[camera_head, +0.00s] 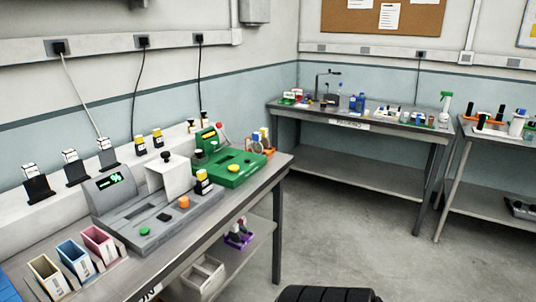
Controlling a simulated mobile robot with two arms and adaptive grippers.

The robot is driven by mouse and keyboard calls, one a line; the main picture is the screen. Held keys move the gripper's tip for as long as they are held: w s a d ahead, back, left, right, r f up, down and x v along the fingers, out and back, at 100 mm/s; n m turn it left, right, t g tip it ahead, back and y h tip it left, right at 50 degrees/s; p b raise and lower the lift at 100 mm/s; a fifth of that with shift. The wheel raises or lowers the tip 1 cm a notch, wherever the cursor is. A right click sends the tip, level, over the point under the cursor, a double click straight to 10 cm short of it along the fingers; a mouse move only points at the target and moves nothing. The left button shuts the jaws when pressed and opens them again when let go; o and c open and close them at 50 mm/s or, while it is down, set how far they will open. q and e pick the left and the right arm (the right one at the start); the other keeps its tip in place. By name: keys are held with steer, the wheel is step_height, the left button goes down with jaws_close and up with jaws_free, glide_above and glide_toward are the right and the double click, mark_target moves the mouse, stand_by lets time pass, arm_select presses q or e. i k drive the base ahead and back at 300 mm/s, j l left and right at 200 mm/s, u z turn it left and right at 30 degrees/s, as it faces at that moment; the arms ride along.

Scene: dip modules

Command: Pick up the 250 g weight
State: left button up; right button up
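I cannot make out which object is the 250 g weight; things on the far tables are too small to read. The near-left bench (160,262) holds a grey device (165,222) with a lit green display and a white block-shaped part. A green device (232,172) with a yellow button stands behind it. The far bench (350,125) has a label on its front edge and many small items on top. Neither of my grippers is in view.
Beige, blue and pink open bins (72,258) line the near-left bench. A purple holder (238,240) and a pale crate (203,275) are on its lower shelf. Another table (500,137) stands at right with bottles. The grey floor (370,235) between benches is clear.

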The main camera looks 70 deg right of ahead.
mark_target(199, 152)
steer(key=z, duration=1.8)
steer(key=i+l+u, duration=0.15)
